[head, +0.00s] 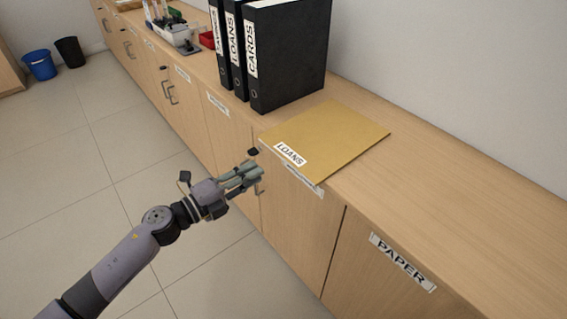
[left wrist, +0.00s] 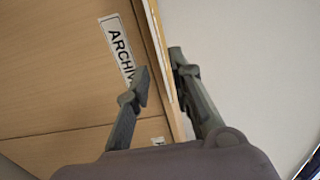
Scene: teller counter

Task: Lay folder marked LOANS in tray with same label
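A tan folder (head: 335,135) with a white LOANS label (head: 291,153) lies flat on the wooden counter (head: 450,190), its labelled side at the counter's front edge. My left gripper (head: 259,173) is in front of the cabinet face, just below and left of the folder. In the left wrist view its two fingers (left wrist: 160,65) stand apart with a gap between the tips, and the counter edge shows edge-on behind that gap. I cannot tell whether they touch the folder. My right gripper is not in view. I make out no tray labelled LOANS.
Black binders, including one marked LOANS (head: 235,48) and one marked CARDS (head: 290,50), stand behind the folder. A red item (head: 207,40) and desk supplies are farther back. The counter right of the folder is clear. A blue bin (head: 40,66) stands on the floor.

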